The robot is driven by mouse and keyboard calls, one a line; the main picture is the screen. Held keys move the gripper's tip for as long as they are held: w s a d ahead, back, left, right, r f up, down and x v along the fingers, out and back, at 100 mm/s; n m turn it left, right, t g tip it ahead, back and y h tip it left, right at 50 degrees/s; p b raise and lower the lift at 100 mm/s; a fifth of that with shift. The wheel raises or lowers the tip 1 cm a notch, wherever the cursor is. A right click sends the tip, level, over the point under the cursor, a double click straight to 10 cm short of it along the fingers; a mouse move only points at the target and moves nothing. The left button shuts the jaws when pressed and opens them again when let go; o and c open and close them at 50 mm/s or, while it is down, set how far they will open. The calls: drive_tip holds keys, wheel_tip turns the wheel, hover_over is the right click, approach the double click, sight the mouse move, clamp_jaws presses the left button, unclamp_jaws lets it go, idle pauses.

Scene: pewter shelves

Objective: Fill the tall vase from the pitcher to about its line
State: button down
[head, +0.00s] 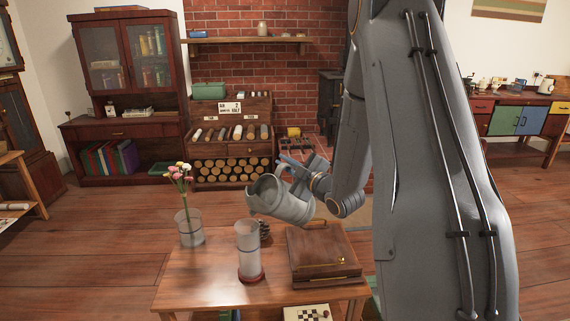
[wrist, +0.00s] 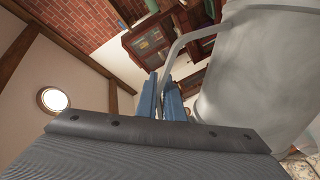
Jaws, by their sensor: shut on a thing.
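The grey pitcher (head: 281,199) hangs in the air above the table, tilted with its mouth to the left. My gripper (head: 303,172) is shut on its handle. In the wrist view the blue fingers of my gripper (wrist: 163,97) close around the handle, and the pitcher body (wrist: 257,75) fills the right side. The tall clear vase (head: 249,251) stands upright on the table, below and left of the pitcher, with a dark red base. I cannot make out a stream or the liquid level.
A glass vase with flowers (head: 190,230) stands left on the wooden table (head: 205,285). A brown wooden case (head: 322,256) lies to the right. A dark pine cone (head: 264,229) sits behind the tall vase. The table's front left is clear.

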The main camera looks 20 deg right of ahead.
drive_tip(key=shift+s+a+r+n, duration=0.15)
drive_tip(key=shift+a+r+n, duration=0.5)
drive_tip(key=shift+r, duration=0.1)
drive_tip(key=shift+s+a+r+n, duration=0.1)
drive_tip(key=shift+a+r+n, duration=0.45)
drive_tip(key=shift+a+r, duration=0.15)
idle(6.5)
